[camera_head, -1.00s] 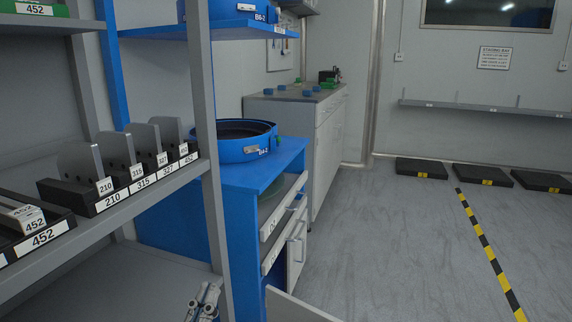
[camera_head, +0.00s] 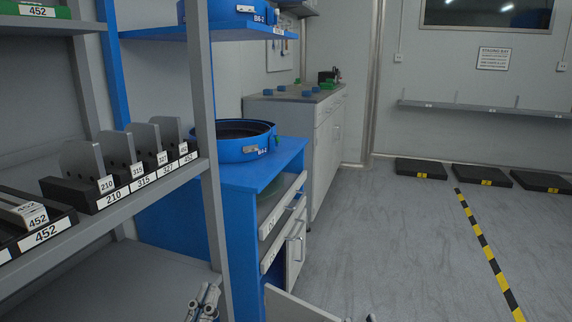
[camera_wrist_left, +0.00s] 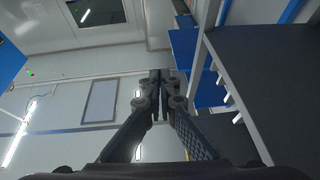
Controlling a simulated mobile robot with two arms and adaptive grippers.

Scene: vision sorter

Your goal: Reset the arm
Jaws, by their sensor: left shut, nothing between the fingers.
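My left gripper (camera_head: 203,300) shows at the bottom edge of the head view, in front of the lower part of the grey shelf rack. In the left wrist view its two fingers (camera_wrist_left: 160,78) come together at the tips, shut with nothing between them. They point at open space, with wall and ceiling behind. Small dark bits at the bottom edge of the head view, right of the middle, may be the tip of my right gripper; too little shows to tell its state.
The grey shelf rack (camera_head: 212,190) stands close on the left, with black numbered holders (camera_head: 118,190). A blue bench (camera_head: 215,177) carries a round blue tray (camera_head: 238,150); a pale panel (camera_head: 290,308) sticks out below. Black mats (camera_head: 420,169) lie far right; the middle floor is clear.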

